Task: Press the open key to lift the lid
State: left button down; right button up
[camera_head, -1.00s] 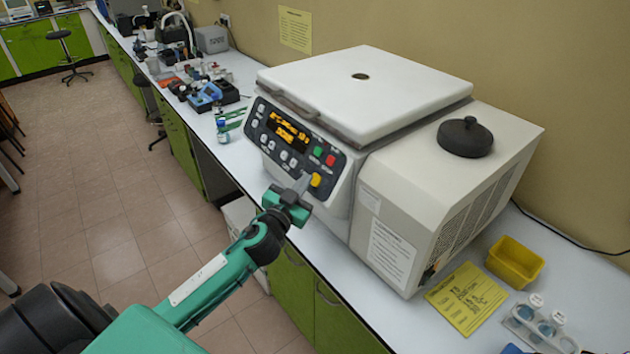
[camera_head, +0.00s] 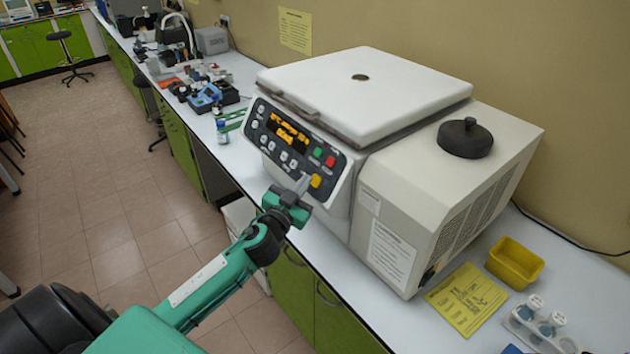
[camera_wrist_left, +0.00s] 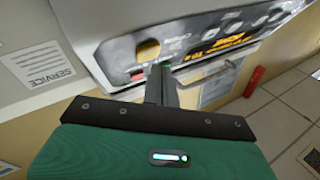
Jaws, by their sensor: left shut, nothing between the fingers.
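The white centrifuge (camera_head: 400,180) stands on the bench with its lid (camera_head: 365,95) down. Its dark control panel (camera_head: 296,140) has an orange display, green and red keys, and a yellow key (camera_head: 316,180) at the lower right corner. My left gripper (camera_head: 303,183) is shut and empty, with its tips at the panel just left of the yellow key. I cannot tell whether they touch it. In the left wrist view the shut fingers (camera_wrist_left: 161,80) point at the panel, beside the yellow key (camera_wrist_left: 147,51). My right gripper is not in view.
A black knobbed disc (camera_head: 465,138) sits on the machine's right part. A yellow tray (camera_head: 515,262), a yellow note (camera_head: 467,299) and a rack of vials (camera_head: 540,322) lie to the right. Small bottles and instruments (camera_head: 205,95) crowd the bench further back.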

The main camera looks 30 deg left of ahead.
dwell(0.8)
pick_arm(q)
jog(key=shift+w+d+f, duration=0.2)
jog(key=shift+w, duration=0.15)
jog(key=shift+w+d+f+b, duration=0.1)
jog(key=shift+w+f+b, duration=0.15)
jog(key=shift+b, duration=0.15)
dwell(0.5)
dwell(0.4)
jog(key=shift+s+a+r+p, duration=0.25)
jog(key=shift+s+r+p, duration=0.15)
jog(key=shift+s, duration=0.25)
jog(key=shift+r, duration=0.1)
jog(key=s+r, duration=0.1)
jog(key=s+a+p, duration=0.1)
jog(key=s+r+p, duration=0.1)
jog(key=shift+s+a+r, duration=0.3)
jog(key=shift+s+a, duration=0.05)
jog(key=shift+s, duration=0.05)
